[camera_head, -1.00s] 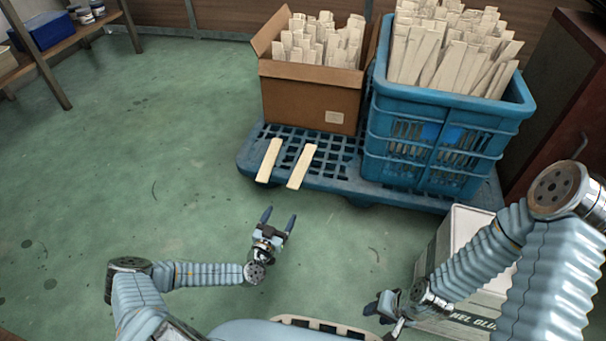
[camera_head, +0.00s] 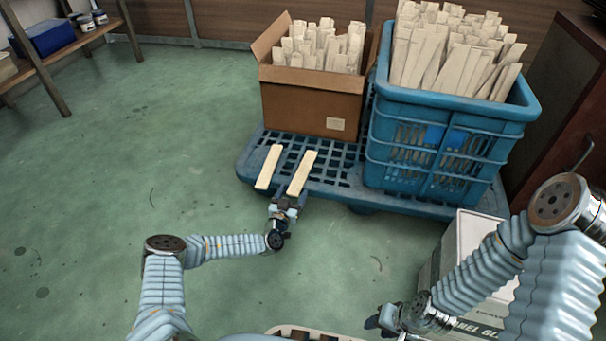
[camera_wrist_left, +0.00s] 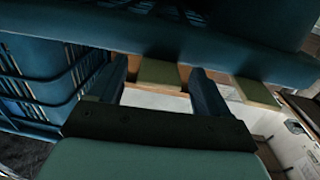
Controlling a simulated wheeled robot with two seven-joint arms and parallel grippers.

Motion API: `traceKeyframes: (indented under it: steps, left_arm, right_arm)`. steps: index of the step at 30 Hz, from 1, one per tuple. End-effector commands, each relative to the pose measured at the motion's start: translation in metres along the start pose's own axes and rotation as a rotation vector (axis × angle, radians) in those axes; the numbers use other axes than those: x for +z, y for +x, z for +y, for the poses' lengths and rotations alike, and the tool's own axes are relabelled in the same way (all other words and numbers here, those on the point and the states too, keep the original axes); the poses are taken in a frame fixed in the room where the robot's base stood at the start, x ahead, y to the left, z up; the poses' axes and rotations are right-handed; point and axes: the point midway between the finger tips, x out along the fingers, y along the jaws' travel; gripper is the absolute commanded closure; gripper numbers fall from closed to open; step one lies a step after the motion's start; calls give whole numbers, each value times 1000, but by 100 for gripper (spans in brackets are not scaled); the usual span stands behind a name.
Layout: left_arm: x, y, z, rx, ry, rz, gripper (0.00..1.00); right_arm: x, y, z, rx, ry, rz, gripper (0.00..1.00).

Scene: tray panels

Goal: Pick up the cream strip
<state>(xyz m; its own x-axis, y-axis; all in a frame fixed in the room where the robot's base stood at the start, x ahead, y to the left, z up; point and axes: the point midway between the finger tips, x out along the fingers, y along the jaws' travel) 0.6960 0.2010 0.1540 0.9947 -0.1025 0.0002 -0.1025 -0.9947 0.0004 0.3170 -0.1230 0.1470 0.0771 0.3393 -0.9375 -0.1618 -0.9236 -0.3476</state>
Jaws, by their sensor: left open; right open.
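Two cream strips lie side by side on the front edge of the blue pallet (camera_head: 345,190), a left one (camera_head: 268,167) and a right one (camera_head: 302,173). My left gripper (camera_head: 287,203) is open and empty at the pallet's front edge, close to the near end of the right strip. In the left wrist view, one strip end (camera_wrist_left: 158,73) shows between the open fingers, and another strip end (camera_wrist_left: 257,92) shows beside them. Whether the fingers touch it I cannot tell. My right gripper (camera_head: 380,320) is open at the bottom of the head view, away from the strips.
A cardboard box (camera_head: 310,105) and a blue crate (camera_head: 440,150), both full of cream strips, stand on the pallet behind the two loose ones. A white printed box (camera_head: 460,255) stands by my right arm. The green floor at left is clear up to a shelf (camera_head: 75,45).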

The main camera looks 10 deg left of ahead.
Motion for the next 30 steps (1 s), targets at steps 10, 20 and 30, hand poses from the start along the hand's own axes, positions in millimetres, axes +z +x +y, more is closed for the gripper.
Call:
traceKeyframes:
  steps: [10, 20, 30]
  left_arm:
    - [0, 0, 0, 1, 0, 0, 45]
    - [0, 0, 0, 1, 0, 0, 82]
    - [-17, 0, 0, 1, 0, 1, 82]
  right_arm:
    - [0, 0, 0, 0, 0, 0, 57]
    - [0, 0, 0, 0, 0, 0, 57]
    - [0, -7, -3, 0, 0, -1, 57]
